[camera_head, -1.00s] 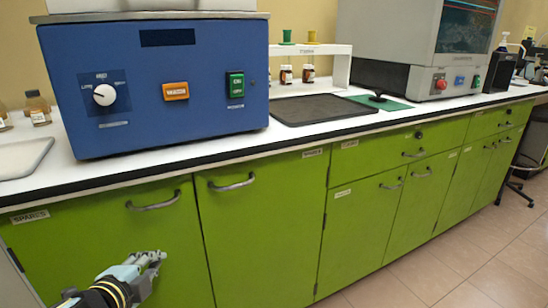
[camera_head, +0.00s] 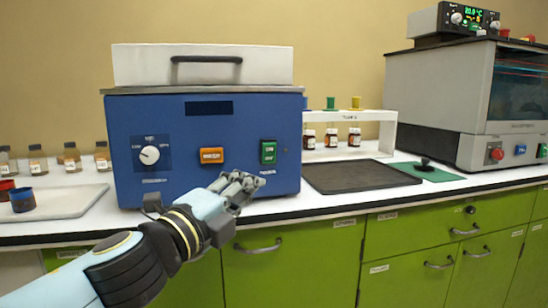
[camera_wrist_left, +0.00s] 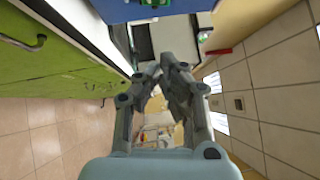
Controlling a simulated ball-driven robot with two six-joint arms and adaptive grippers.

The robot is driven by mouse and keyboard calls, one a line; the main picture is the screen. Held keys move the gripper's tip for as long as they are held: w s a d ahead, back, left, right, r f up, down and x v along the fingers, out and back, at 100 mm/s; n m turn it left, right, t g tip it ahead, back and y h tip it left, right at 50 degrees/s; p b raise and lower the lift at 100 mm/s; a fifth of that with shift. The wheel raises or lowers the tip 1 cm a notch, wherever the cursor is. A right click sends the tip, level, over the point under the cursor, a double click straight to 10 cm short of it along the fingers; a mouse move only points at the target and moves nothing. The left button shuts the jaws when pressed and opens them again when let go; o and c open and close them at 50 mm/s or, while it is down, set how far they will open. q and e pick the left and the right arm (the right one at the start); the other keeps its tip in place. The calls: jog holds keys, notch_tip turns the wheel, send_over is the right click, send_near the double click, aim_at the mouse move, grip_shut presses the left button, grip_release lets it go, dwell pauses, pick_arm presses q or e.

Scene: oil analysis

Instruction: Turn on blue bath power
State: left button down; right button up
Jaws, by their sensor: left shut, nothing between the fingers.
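The blue bath (camera_head: 215,185) stands on the white bench in the head view, with a dark blank display, a white dial (camera_head: 149,155), an orange switch (camera_head: 211,155) and a green switch (camera_head: 268,152) on its front. My left gripper (camera_head: 242,186) is in front of the bath's lower right front, just below the green switch. It is shut and empty. Whether it touches the bath is unclear. In the left wrist view the fingers (camera_wrist_left: 166,72) are together, and the bath's blue front (camera_wrist_left: 120,10) with a green switch (camera_wrist_left: 155,3) shows at the top edge. My right gripper is not in view.
A grey tray (camera_head: 60,205) with small cups and several bottles stand at the left. A dark mat (camera_head: 360,177), a white rack (camera_head: 385,135) with bottles and a large grey machine (camera_head: 435,95) are at the right. Green cabinets with handles are below the bench.

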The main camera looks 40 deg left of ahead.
pick_arm(q)
jog(key=p, duration=0.4)
send_near(273, 160)
jog(key=w+d+r, duration=0.3)
jog(key=w+d, duration=0.1)
jog(key=shift+w+a, duration=0.75)
jog(key=shift+w, duration=0.05)
jog(key=shift+w+a+r, duration=0.1)
jog(key=shift+w+a, duration=0.3)
jog(key=shift+a, duration=0.1)
jog(key=p, duration=0.3)
jog(key=shift+w+a+r+n+g, duration=0.15)
jog(key=shift+w+a+n+g, duration=0.05)
jog(key=shift+n+g, duration=0.1)
